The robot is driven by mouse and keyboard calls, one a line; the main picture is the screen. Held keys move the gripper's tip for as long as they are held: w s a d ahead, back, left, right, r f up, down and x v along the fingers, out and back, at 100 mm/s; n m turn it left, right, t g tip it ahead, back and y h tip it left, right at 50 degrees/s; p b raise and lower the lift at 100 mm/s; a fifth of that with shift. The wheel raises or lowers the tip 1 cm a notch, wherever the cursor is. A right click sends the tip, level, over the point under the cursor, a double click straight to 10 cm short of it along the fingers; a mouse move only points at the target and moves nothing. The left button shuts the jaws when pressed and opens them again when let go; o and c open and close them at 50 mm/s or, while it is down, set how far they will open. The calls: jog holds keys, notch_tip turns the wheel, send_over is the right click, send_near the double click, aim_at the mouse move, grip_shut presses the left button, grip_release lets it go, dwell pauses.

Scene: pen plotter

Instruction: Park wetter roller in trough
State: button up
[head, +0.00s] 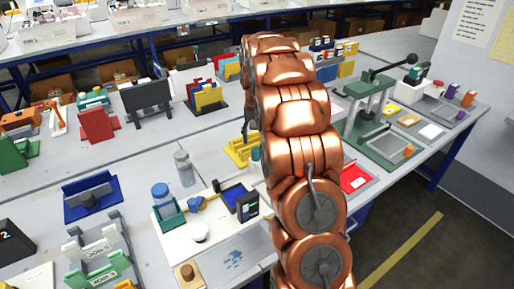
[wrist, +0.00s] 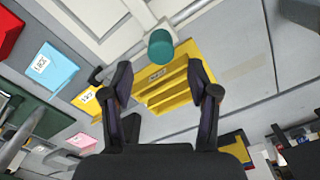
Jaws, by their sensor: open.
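My gripper (wrist: 159,68) is open and empty in the wrist view, its two dark fingers spread on either side of a yellow stepped rack (wrist: 172,88). A teal cylinder (wrist: 160,46) stands just beyond the fingertips, at the rack's far edge. In the head view my copper arm hides most of the gripper; the yellow rack (head: 238,152) shows left of the arm. I cannot tell for certain which piece is the wetter roller.
A green press (head: 372,110) stands at right. Several coloured holders crowd the left table; bare grey tabletop lies between them.

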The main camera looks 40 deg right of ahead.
aim_at(256, 149)
jog(key=shift+f+p, duration=0.7)
jog(key=shift+f, duration=2.15)
grip_shut()
